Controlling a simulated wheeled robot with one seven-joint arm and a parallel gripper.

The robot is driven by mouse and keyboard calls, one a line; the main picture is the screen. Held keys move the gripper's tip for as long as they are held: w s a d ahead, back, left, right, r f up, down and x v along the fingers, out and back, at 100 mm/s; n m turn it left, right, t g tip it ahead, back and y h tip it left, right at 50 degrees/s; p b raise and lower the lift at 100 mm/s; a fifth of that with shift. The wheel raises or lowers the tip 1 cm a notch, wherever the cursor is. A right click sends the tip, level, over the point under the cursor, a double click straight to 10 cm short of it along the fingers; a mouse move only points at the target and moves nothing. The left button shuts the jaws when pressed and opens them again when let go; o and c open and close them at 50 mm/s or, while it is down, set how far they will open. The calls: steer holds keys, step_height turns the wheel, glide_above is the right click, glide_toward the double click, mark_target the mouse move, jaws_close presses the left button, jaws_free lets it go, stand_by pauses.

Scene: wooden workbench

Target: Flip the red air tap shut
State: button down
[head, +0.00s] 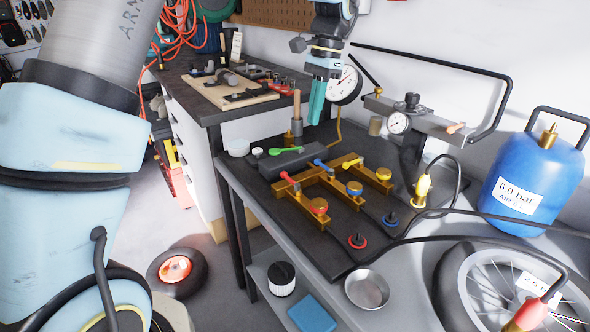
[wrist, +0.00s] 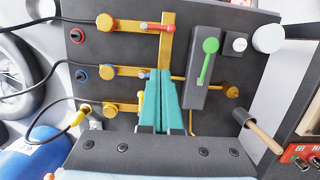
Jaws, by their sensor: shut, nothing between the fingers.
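The red air tap (head: 290,181) is a small red lever on the nearest branch of the brass manifold (head: 336,184). In the wrist view the red lever (wrist: 156,27) lies in line with its branch, near the top. A blue lever (head: 321,166) also lies along its branch; a yellow lever (head: 353,161) sits across its own. My gripper (head: 316,118) points down above the bench with its teal fingers together and empty. In the wrist view the fingertips (wrist: 161,72) cover the manifold near the blue and yellow levers, away from the red one.
A green lever (head: 287,150) sits on a dark block beside the manifold. A wooden-handled tool (head: 296,110) stands upright near my gripper. Black hoses and a blue tank (head: 521,186) are at right.

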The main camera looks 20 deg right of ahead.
stand_by(0.3)
steer(key=p, duration=0.2)
glide_toward(290, 180)
steer(key=d+f, duration=0.1)
steer(key=w+d+f, duration=0.2)
steer(key=shift+d+f, duration=0.25)
steer(key=shift+f, duration=0.15)
steer(key=shift+s+a+f+p, duration=0.15)
steer(key=shift+a+f+p, duration=0.25)
steer(key=shift+a+f, duration=0.4)
steer(key=shift+s+a+f+p, duration=0.15)
steer(key=shift+a+f+p, duration=0.2)
steer(key=shift+a+f, duration=0.45)
